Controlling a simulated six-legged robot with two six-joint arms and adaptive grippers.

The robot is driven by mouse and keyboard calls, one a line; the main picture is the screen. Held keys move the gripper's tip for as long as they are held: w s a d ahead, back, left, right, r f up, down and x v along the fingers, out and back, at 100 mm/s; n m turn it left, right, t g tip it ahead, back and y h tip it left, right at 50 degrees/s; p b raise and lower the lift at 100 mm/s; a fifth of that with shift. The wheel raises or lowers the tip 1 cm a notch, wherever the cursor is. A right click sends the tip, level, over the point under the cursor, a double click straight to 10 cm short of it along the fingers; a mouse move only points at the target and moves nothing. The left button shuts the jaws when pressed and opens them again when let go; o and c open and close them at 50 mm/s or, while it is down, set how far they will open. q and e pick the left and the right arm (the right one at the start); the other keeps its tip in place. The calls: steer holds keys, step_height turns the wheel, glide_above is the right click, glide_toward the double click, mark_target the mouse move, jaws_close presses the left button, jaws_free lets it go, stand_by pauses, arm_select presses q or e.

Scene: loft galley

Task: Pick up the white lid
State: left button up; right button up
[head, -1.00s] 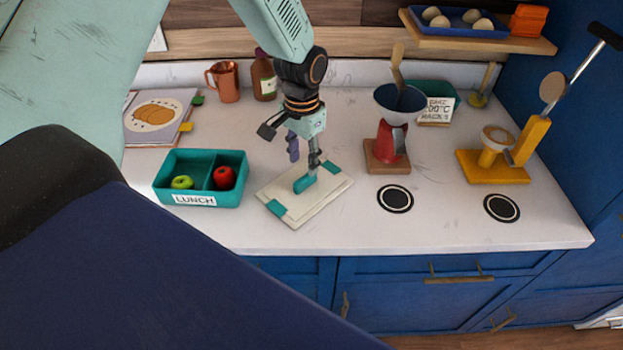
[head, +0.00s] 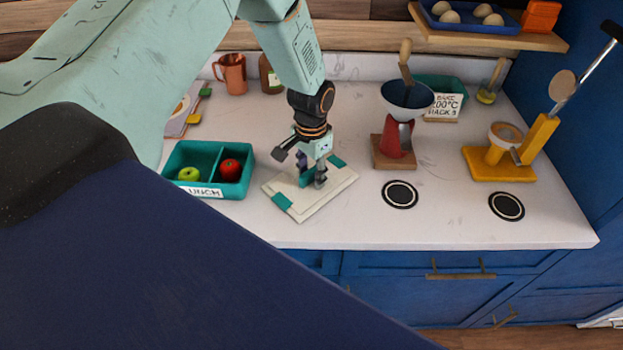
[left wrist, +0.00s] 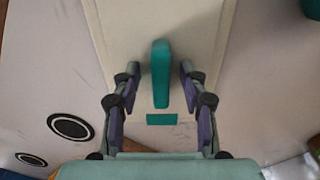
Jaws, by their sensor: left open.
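The white lid (head: 328,193) lies flat on the white counter. It is a cream rectangle with teal end clips and a raised teal handle in its middle. My left gripper (head: 311,174) is low over the lid, pointing down at the handle. In the left wrist view, the lid (left wrist: 112,22) runs up the picture and the teal handle (left wrist: 160,72) stands between the two purple finger pads of my open left gripper (left wrist: 155,92). A gap shows on each side of the handle. My right gripper is not in view.
A teal lunch box (head: 232,188) with a green apple (head: 189,174) and a red apple (head: 230,169) stands left of the lid. A red grinder (head: 398,140) on a wooden base and a yellow press (head: 500,165) stand to the right. The counter's front edge is close.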

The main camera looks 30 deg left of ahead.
arm_select(q)
steer(key=shift+s+a+r, duration=0.1)
steer(key=shift+s, duration=0.05)
steer(key=shift+c, duration=1.2)
steer(key=shift+w, duration=0.2)
steer(key=c, duration=0.6)
jaws_close()
steer(key=shift+s, duration=0.1)
